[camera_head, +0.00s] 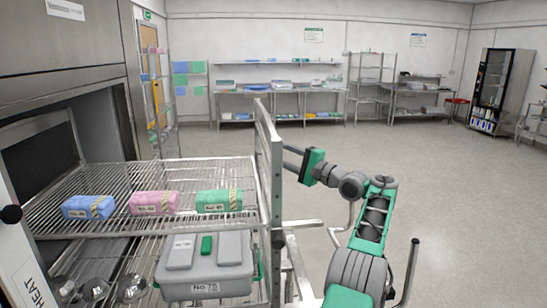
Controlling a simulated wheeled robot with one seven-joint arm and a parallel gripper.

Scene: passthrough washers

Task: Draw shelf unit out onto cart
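The shelf unit (277,195) is a wire rack with two levels and a tall metal end frame. Its left part reaches into the dark opening of the steel washer (75,120) at left. Blue (88,207), pink (153,204) and green (219,201) packs lie on its upper shelf. A grey lidded box (205,268) marked No 75 sits below. My gripper (287,160) is at the right side of the end frame, its two fingers apart and pointing at it. Whether the tips touch the frame is unclear. Metal rails (304,223), possibly the cart's, show beside and below my arm.
Shiny bowls (130,287) sit low at left. A wire rack (160,90) stands beyond the washer. Benches with supplies (280,88) line the back wall, and a dark cabinet (500,90) stands at right. The grey floor (460,190) between is open.

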